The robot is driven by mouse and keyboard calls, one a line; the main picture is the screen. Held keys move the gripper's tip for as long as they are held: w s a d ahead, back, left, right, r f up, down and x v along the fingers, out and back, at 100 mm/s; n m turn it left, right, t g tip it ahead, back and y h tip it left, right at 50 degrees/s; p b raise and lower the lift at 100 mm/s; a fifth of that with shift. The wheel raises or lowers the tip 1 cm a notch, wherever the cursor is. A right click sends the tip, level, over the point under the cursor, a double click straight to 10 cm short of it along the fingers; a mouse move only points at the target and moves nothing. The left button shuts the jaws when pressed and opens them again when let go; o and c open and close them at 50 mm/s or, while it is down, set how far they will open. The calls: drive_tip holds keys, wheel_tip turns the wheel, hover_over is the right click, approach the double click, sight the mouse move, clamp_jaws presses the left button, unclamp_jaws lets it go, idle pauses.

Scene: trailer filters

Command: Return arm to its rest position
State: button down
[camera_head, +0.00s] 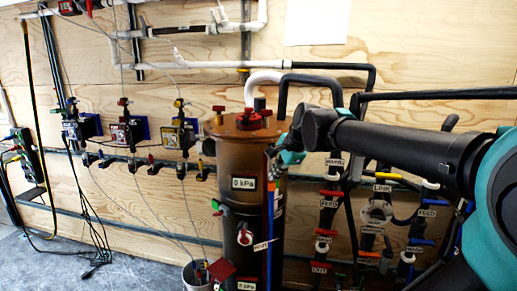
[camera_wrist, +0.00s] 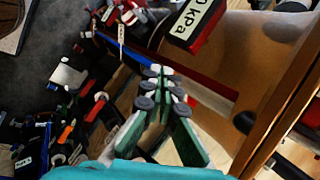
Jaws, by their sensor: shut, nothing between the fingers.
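My arm (camera_head: 400,145), black and teal, reaches in from the right in the head view. Its end is in front of the right side of a brown cylindrical filter tank (camera_head: 232,160). My gripper (camera_wrist: 162,85) shows in the wrist view with its green fingers together and nothing between them. In the head view the fingers are small and partly hidden near the tank. In the wrist view the tank wall and a 0 kPa label (camera_wrist: 190,22) lie just beyond the fingertips. I cannot tell if the fingers touch anything.
Labelled pipes and valves (camera_head: 325,225) stand close below my arm. Wall gauges and valves (camera_head: 128,135) with hanging cables are further left. The grey floor (camera_head: 120,268) at lower left is mostly clear.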

drive_tip(key=s+d+f+n+h, duration=0.1)
drive_tip(key=s+d+f+n, duration=0.3)
drive_tip(key=f, duration=0.4)
drive_tip(key=s+d+f+n+h, duration=0.1)
drive_tip(key=s+d+f+n, duration=0.4)
drive_tip(key=s+f, duration=0.2)
drive_tip(key=s+d+f+n+g+h, duration=0.1)
drive_tip(key=s+d+f+n, duration=0.3)
drive_tip(key=f, duration=0.6)
drive_tip(key=shift+s+d+f+n+h, duration=0.3)
drive_tip(key=shift+s+d+h, duration=0.1)
drive_tip(key=shift+s, duration=0.6)
